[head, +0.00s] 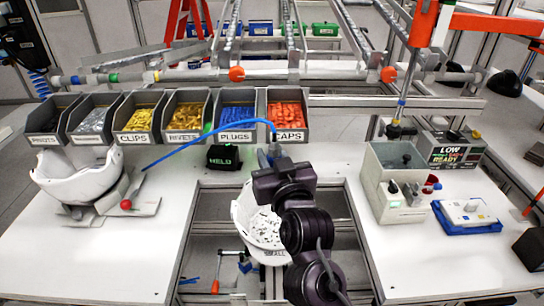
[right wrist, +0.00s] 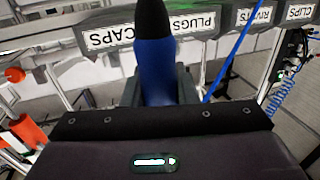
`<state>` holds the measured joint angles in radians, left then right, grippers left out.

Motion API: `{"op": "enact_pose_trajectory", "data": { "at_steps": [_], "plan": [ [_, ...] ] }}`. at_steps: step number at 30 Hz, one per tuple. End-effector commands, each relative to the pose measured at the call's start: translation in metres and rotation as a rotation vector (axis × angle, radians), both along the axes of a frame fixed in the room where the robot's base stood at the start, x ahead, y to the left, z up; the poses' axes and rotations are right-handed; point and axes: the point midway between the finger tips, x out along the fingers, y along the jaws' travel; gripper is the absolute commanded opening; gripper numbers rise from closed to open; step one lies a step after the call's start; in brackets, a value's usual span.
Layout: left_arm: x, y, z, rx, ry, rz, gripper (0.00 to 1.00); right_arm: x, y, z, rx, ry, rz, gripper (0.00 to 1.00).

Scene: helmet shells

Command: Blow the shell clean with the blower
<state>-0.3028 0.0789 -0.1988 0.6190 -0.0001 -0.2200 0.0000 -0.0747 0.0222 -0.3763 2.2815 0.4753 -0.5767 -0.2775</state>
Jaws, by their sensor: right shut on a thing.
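A white helmet shell (head: 258,222) sits in the gap between the two worktops, with many small specks scattered over its surface. My right arm covers its right part. My right gripper (head: 268,155) is above and behind this shell. In the right wrist view it is shut on the blower (right wrist: 157,70), which has a blue body and a black tip. In the head view the gripper mostly hides the blower, and a blue hose (head: 215,129) arcs from it to the left. A second white shell (head: 82,180) rests on a stand on the left worktop. My left gripper is out of view.
Labelled bins of small parts, including clips (head: 138,119), plugs (head: 236,117) and caps (head: 287,114), line the back. A small black box (head: 223,157) stands before them. On the right are a grey box (head: 392,170) and a blue-based device (head: 467,216). The left worktop's front is clear.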

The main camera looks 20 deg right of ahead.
Motion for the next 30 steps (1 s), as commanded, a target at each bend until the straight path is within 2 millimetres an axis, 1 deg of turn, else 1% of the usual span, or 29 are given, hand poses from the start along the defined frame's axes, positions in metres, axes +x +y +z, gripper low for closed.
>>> {"op": "enact_pose_trajectory", "data": {
  "at_steps": [14, 30],
  "plan": [
    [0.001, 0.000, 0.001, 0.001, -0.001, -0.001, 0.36, 0.000, 0.001, 0.001, 0.000, 0.000, 0.000, 0.00],
    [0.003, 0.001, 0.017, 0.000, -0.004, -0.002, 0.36, 0.005, 0.018, 0.001, 0.000, 0.000, 0.001, 0.00]
  ]
}}
